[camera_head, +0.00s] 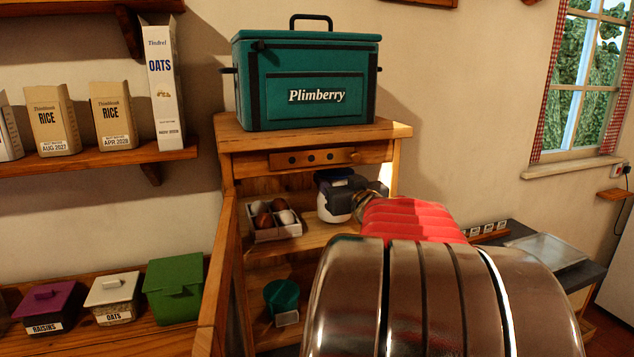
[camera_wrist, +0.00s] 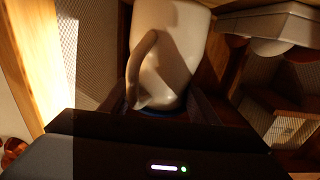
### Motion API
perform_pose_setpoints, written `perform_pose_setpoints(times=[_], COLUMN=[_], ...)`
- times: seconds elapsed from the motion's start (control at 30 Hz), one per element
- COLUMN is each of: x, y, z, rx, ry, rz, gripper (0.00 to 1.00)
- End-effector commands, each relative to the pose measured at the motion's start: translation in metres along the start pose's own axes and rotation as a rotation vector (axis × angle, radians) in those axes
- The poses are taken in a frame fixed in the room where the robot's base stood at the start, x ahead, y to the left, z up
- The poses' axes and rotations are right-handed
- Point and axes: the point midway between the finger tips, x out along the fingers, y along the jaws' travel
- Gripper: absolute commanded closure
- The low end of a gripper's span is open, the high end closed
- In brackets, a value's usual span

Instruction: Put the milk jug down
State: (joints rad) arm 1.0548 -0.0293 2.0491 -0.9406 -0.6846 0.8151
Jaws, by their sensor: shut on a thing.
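The white milk jug (camera_head: 334,208) is inside the wooden cupboard (camera_head: 229,270), at the right of its upper shelf (camera_head: 300,241). In the wrist view the jug (camera_wrist: 180,50), with its curved handle, fills the space between my fingers. My gripper (camera_head: 345,184) is dark and shut on the jug; it also shows in the wrist view (camera_wrist: 163,105). The gripper and arm hide part of the jug in the head view. I cannot tell whether the jug's base touches the shelf.
An egg carton (camera_head: 277,235) with brown and white eggs sits left of the jug. A green-lidded jar (camera_head: 282,294) stands on the shelf below. The teal Plimberry box (camera_head: 306,60) is on top. The shelf front between carton and jug has a little room.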

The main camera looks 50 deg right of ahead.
Motion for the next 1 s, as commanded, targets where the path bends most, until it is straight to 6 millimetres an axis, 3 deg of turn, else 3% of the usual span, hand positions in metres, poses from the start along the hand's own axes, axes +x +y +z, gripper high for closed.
perform_pose_setpoints(times=[0.2, 0.37, 0.8, 0.83, 1.0], x=[0.011, 0.008, 0.007, 0.007, 0.007], y=[0.009, 0.013, 0.014, 0.014, 0.014], z=[0.0, 0.011, 0.015, 0.017, 0.017], rx=[0.0, -0.001, 0.0, 0.001, 0.0], ry=[0.003, 0.004, 0.004, 0.001, 0.001], rz=[0.005, 0.012, 0.015, 0.016, 0.016], gripper=[1.0, 1.0, 1.0, 0.44, 0.32])
